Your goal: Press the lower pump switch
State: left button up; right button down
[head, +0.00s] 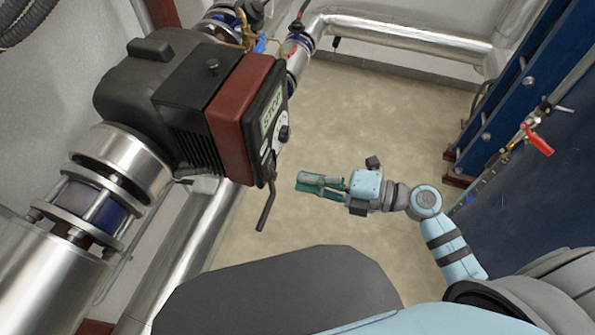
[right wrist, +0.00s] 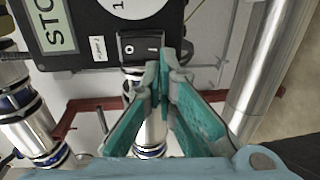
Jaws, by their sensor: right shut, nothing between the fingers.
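The pump (head: 165,85) has a red and black control box whose panel (head: 272,115) carries a display reading STOP and a round dial. A black rocker switch (right wrist: 140,47) marked O and I sits below the dial in the right wrist view, beside a small white label. My right gripper (head: 308,183) is shut and empty, to the right of the panel in the head view. In the right wrist view its fingertips (right wrist: 168,68) are just below and right of the switch and overlap its lower right edge; I cannot tell if they touch. My left gripper is not in view.
A dark bent lever or cable (head: 266,205) hangs below the control box. Silver pipes (head: 195,240) run beneath and behind the pump. A blue frame (head: 500,90) with a red-handled valve (head: 537,138) stands at right. The floor (head: 375,110) between is clear.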

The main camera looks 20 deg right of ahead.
aim_at(271, 165)
jog(key=x, duration=0.5)
jog(key=shift+d, duration=0.1)
